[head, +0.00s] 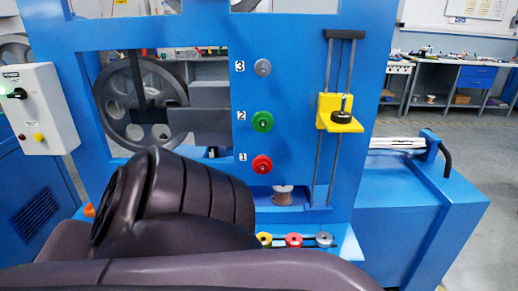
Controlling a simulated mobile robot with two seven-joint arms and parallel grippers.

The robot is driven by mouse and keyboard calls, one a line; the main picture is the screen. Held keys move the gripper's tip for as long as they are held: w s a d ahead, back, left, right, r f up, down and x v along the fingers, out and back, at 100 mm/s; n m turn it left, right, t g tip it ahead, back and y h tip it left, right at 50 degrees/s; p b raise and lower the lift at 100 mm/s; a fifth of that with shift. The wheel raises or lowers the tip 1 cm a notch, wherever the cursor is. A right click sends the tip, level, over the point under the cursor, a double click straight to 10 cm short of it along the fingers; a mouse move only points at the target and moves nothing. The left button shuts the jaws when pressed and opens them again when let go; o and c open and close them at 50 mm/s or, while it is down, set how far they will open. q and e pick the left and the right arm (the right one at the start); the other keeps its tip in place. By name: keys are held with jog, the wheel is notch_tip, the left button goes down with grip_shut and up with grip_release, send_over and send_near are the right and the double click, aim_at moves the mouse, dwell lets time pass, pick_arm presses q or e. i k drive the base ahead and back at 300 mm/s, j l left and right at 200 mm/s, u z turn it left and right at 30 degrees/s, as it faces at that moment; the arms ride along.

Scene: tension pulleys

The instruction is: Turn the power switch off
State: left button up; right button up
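A white power box (42,115) is on the left, with a "POWER" label at its upper left. A dark switch knob (19,93) with a green spot at its left sits below the label. I cannot tell the switch's exact position. A yellow button (38,137) and a small red one (21,136) are lower on the box. Dark links of my own arm fill the lower left and bottom of the view, apart from the box in the picture. Neither of my grippers shows.
A blue machine frame (300,110) stands ahead, with grey, green (262,121) and red (261,165) pulleys numbered 3 to 1. A yellow slider block (341,113) is on rods at right. Small pulleys (294,240) sit on a low ledge. Floor at far right is open.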

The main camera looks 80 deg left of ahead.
aim_at(21, 93)
jog(key=u, duration=3.85)
